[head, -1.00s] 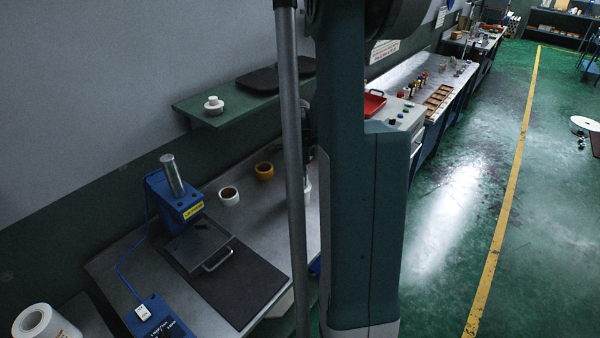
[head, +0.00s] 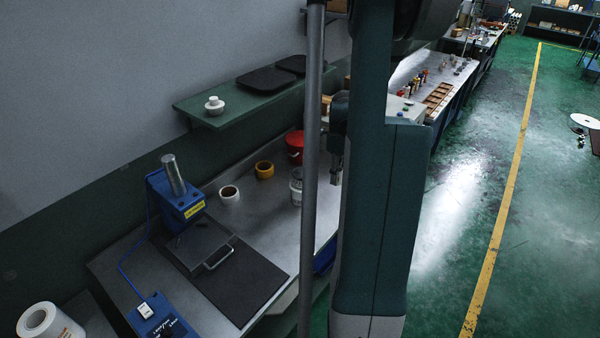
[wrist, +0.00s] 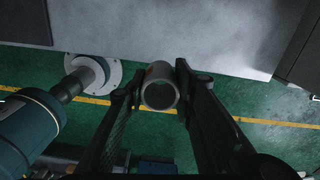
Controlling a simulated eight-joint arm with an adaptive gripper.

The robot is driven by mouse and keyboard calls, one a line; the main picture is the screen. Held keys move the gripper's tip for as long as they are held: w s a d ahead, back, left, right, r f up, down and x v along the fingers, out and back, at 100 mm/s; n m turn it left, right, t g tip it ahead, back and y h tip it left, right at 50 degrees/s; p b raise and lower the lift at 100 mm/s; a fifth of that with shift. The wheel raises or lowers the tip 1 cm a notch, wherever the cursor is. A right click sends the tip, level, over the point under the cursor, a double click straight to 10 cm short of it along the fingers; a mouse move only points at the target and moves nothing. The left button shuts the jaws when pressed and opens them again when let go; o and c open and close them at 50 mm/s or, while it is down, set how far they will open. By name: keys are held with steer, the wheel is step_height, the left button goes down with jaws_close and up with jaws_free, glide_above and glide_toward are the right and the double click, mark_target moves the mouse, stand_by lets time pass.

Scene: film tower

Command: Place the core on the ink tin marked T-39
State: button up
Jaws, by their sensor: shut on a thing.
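My gripper (wrist: 158,86) is shut on the core, a short grey hollow tube (wrist: 160,71), held between the two fingertips with its open end facing the wrist camera. In the head view part of my gripper (head: 337,160) shows between the pole and my column, above the bench's far end. A red tin (head: 294,142) and a white tin with a grey top (head: 297,186) stand on the bench left of it. No T-39 mark is readable, so I cannot tell which tin bears it.
A white tape roll (head: 229,196) and a yellow one (head: 264,171) lie on the metal bench (head: 275,205). A blue press (head: 176,200) and black mat (head: 238,285) are nearer. A green shelf (head: 248,99) overhangs the bench's back.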

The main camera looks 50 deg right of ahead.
steer(key=shift+w, duration=0.1)
steer(key=p, duration=0.1)
glide_above(300, 171)
steer(key=s, duration=0.2)
steer(key=shift+w, duration=0.25)
steer(key=shift+w, duration=0.1)
stand_by(0.3)
steer(key=shift+w, duration=0.3)
steer(key=shift+w+f+p, duration=0.25)
steer(key=shift+p, duration=0.05)
steer(key=shift+f, duration=1.5)
steer(key=shift+f, duration=0.15)
steer(key=o, duration=0.9)
